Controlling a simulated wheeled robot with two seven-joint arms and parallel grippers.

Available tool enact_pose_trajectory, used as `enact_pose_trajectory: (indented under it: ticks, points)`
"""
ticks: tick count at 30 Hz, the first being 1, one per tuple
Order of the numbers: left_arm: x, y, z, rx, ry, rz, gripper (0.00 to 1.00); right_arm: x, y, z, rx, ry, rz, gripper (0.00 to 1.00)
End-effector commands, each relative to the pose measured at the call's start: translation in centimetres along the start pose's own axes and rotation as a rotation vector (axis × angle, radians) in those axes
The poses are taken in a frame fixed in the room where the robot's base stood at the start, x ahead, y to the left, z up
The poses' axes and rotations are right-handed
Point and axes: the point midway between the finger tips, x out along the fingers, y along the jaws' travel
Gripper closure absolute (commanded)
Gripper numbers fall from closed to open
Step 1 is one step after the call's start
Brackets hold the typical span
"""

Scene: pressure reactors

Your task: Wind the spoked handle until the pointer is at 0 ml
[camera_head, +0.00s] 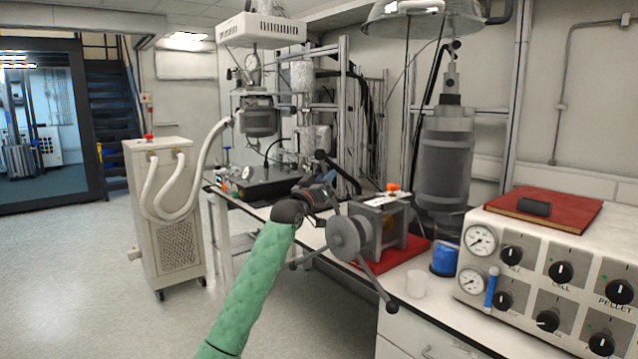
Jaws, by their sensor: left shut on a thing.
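The spoked handle (345,238) is a grey hub with thin spokes, on the front of a grey metal pump-like device (392,226). One spoke points lower left and one lower right, each with a dark knob at its end. My left gripper (322,194), on a green-sleeved arm from below, is at the upper left of the hub. It is shut on the spoked handle, though the gripped part is largely hidden. My right gripper is not in view.
The device stands on a red mat (408,252) on the white bench. A blue container (444,258), a white cup (417,284) and a control box (545,275) with gauges and knobs lie to the right. A white wheeled unit (165,222) stands left; floor there is free.

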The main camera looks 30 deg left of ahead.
Motion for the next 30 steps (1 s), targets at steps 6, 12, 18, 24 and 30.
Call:
enact_pose_trajectory:
  ticks: [6, 12, 18, 24, 30]
  points:
    - [-0.3, 1.4, 0.3, 0.064, 0.010, 0.030, 1.00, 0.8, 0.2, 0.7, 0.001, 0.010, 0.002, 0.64]
    - [-0.4, 1.9, 0.3, 0.085, 0.015, 0.039, 1.00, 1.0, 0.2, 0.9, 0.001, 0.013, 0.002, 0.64]
    - [-0.5, 1.9, 0.3, 0.087, 0.015, 0.039, 1.00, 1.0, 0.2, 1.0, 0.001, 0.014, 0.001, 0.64]
    - [-0.5, 1.9, 0.4, 0.086, 0.014, 0.039, 0.80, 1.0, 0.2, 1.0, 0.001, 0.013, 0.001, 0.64]
    - [-0.4, 1.9, 0.2, 0.086, 0.016, 0.039, 0.66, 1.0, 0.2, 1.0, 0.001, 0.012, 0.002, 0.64]
